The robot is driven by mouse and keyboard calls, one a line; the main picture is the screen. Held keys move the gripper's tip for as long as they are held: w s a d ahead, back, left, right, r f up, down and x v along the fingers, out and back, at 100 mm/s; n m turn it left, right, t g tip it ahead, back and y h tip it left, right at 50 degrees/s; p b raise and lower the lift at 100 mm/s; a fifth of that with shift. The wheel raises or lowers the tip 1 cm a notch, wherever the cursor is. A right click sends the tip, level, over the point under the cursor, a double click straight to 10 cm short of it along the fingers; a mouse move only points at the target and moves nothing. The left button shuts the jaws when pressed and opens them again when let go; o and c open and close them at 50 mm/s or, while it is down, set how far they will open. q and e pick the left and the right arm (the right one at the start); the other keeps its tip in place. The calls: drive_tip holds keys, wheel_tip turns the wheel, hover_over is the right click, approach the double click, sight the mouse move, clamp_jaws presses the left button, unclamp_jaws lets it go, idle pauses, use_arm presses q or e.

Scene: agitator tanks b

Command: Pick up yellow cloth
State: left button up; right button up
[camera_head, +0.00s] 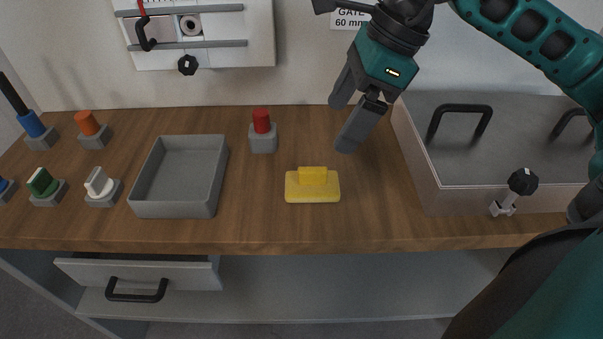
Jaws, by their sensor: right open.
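The yellow cloth (312,193) lies on the wooden bench top as a flat pad with a smaller raised block on its top back. It is right of the grey tray and in front of the red-capped block. My right gripper (345,122) is open and empty, with its two dark fingers pointing down and left. It is above and behind the cloth, slightly to the right, and apart from it. My left gripper is not in the view.
An empty grey tray (143,210) sits left of the cloth. A red-capped block (262,136) stands behind it. Several coloured knobs on grey bases line the left. A large grey box (431,197) with black handles stands at the right. A drawer (190,272) is below the bench.

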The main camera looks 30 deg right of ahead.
sight(314, 169)
drive_tip(key=x, duration=0.8)
drive_tip(key=b+x, duration=0.1)
drive_tip(key=x, duration=0.3)
drive_tip(key=shift+s, duration=0.25)
drive_tip(key=shift+c, duration=0.3)
drive_tip(key=c, duration=1.1)
